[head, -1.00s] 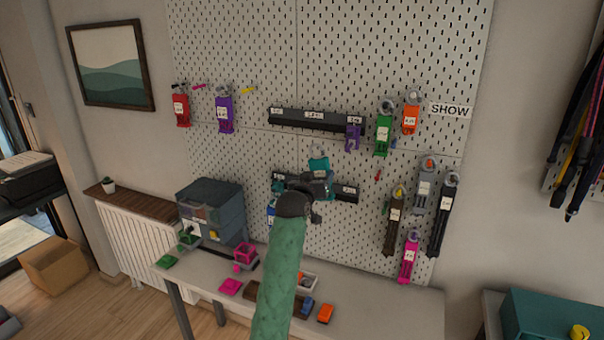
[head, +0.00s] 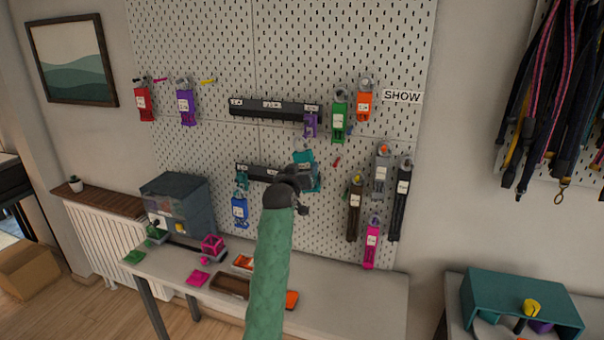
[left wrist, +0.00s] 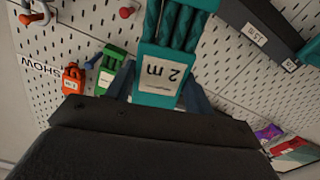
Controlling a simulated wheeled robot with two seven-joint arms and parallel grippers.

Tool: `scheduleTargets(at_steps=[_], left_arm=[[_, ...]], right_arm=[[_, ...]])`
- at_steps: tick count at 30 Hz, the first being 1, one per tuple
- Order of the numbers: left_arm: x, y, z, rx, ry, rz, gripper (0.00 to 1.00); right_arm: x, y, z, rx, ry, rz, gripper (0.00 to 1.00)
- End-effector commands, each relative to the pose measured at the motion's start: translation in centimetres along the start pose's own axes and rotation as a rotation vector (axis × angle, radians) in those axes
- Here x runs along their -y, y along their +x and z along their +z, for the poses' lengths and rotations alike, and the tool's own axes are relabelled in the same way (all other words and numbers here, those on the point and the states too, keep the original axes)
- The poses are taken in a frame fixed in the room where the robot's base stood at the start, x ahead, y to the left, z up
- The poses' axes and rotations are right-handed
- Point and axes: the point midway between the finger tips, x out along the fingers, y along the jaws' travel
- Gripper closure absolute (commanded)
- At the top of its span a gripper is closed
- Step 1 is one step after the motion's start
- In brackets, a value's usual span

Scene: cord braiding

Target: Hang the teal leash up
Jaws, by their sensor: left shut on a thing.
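My left gripper (head: 302,174) is in front of the lower black rail's right end in the head view. It is shut on the teal leash (head: 304,156), held in front of the pegboard. The left wrist view shows the teal leash's holder with a "2 m" label (left wrist: 163,73) between the two dark fingers (left wrist: 160,90), with braided teal cords above it in the picture. The lower black rail (head: 268,172) carries a small teal piece (head: 242,181) and a blue leash (head: 239,211) at its left. My arm and gripper hide the rail's right end. My right gripper is not in view.
The upper black rail (head: 275,108) carries a purple piece (head: 310,124). Green (head: 339,121), orange (head: 364,105), brown (head: 355,212), grey (head: 381,172), black (head: 400,205) and pink (head: 372,246) leashes hang to the right. A bench (head: 345,300) stands below, with bins and small parts.

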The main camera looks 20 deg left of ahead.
Motion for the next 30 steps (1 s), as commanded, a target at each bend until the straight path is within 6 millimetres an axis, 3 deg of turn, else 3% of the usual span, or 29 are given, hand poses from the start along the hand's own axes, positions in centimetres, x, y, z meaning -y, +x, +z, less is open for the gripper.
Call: scheduleTargets(at_steps=[14, 30], left_arm=[[0.0, 2.7, -0.1, -0.002, 0.000, 0.000, 0.75], [0.0, 5.7, -0.1, -0.001, 0.000, 0.000, 0.75]], right_arm=[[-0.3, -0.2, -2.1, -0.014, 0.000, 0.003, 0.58], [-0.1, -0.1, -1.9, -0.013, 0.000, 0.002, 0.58]])
